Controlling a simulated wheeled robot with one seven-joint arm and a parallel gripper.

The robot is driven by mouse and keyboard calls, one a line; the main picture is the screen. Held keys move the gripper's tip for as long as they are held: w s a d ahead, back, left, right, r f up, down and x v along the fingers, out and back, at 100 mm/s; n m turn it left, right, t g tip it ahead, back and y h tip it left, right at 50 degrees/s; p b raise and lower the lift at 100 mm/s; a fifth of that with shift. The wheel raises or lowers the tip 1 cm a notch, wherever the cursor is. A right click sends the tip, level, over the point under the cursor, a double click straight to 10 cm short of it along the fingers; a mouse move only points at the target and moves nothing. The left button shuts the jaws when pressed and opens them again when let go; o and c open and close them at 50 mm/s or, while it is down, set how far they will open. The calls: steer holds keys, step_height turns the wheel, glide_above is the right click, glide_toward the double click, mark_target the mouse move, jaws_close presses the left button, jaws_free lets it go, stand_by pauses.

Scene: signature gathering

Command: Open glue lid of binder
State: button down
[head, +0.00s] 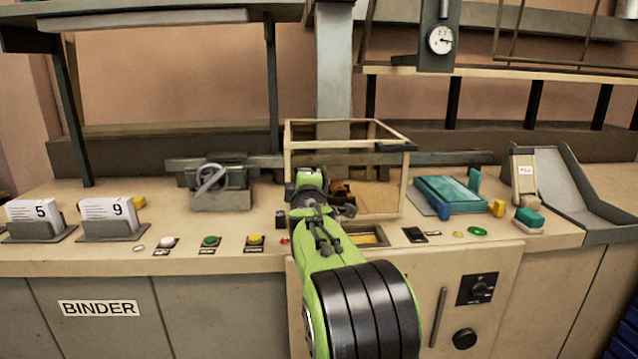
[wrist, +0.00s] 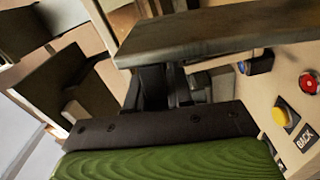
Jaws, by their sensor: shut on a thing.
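The binder (head: 150,255) is a long beige machine, labelled BINDER at its lower left. At its middle stands a see-through, box-shaped cover with a pale frame (head: 350,144). My green arm reaches up from the front, with my gripper (head: 306,180) at the cover's front left corner. In the wrist view my gripper (wrist: 155,88) is shut on a part of the binder, close under a thick grey-brown bar (wrist: 225,36). The fingertips are mostly hidden, so I cannot tell whether that bar is the glue lid. A small yellow-lined opening (head: 367,238) lies right of my arm.
Several coloured buttons (head: 210,242) line the front edge at left. Number cards (head: 108,212) stand far left, and a handwheel (head: 212,179) sits behind. A teal tray (head: 452,194) and a grey chute (head: 575,185) are at right. A yellow button (wrist: 280,116) is near my gripper.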

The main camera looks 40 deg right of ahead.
steer(key=shift+w+a+f+n, duration=0.1)
steer(key=shift+w+a+n, duration=0.25)
steer(key=shift+a+n, duration=0.2)
steer(key=c, duration=1.1)
jaws_free()
steer(key=shift+s, duration=0.1)
steer(key=v, duration=1.5)
steer(key=shift+s+a+f, duration=0.1)
steer(key=shift+s+a, duration=0.05)
steer(key=shift+s, duration=0.1)
